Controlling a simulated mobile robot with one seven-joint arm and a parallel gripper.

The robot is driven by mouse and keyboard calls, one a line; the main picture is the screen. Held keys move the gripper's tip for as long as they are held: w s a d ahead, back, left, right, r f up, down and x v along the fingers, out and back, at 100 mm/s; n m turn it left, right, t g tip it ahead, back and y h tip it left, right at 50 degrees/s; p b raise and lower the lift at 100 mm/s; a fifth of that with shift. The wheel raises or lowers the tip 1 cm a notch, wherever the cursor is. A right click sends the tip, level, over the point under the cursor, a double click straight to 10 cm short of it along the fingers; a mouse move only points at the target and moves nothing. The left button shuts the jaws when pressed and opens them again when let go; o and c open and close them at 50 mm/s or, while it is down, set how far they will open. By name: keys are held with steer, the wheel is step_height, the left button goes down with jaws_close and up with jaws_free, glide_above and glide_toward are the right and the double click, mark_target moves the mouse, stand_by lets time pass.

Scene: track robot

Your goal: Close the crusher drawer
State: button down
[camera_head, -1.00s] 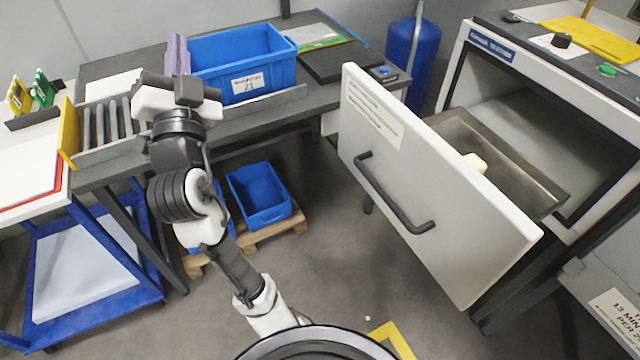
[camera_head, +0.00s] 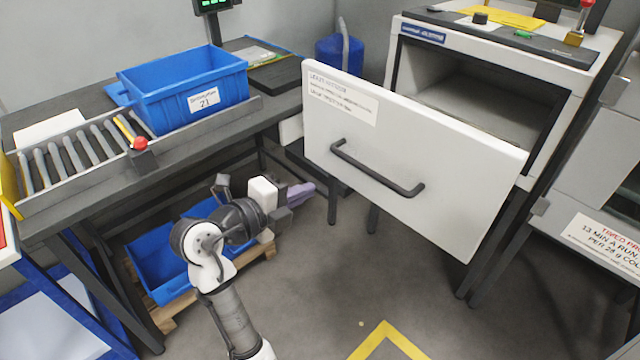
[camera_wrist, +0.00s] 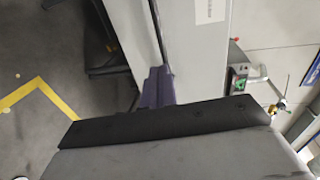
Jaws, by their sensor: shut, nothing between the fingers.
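The crusher drawer (camera_head: 440,150) stands pulled out, its white front panel facing me with a dark bar handle (camera_head: 375,172) across it. The crusher (camera_head: 480,65) behind shows a dark open bay. My gripper (camera_head: 302,192) is low and left of the drawer front, with its purple fingers pointing right. The fingers are shut and empty. In the wrist view the purple fingers (camera_wrist: 157,88) show beside a white panel (camera_wrist: 195,45), which looks like the drawer front. I cannot tell whether they touch it. The drawer's inside is mostly hidden by its front.
A blue crate (camera_head: 185,90) stands on the table at the left by a roller track (camera_head: 75,155). Another blue bin (camera_head: 160,262) sits on a pallet below. A blue drum (camera_head: 338,55) stands behind. The floor before the drawer is clear, with a yellow marking (camera_head: 385,338).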

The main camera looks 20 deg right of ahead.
mark_target(358, 167)
steer(key=p+x, duration=0.3)
steer(key=x, duration=0.9)
steer(key=shift+w+d+r+p, duration=0.1)
steer(key=shift+d+r+p, duration=0.1)
steer(key=shift+p, duration=0.1)
steer(key=shift+w+d+f, duration=0.3)
steer(key=shift+d, duration=0.25)
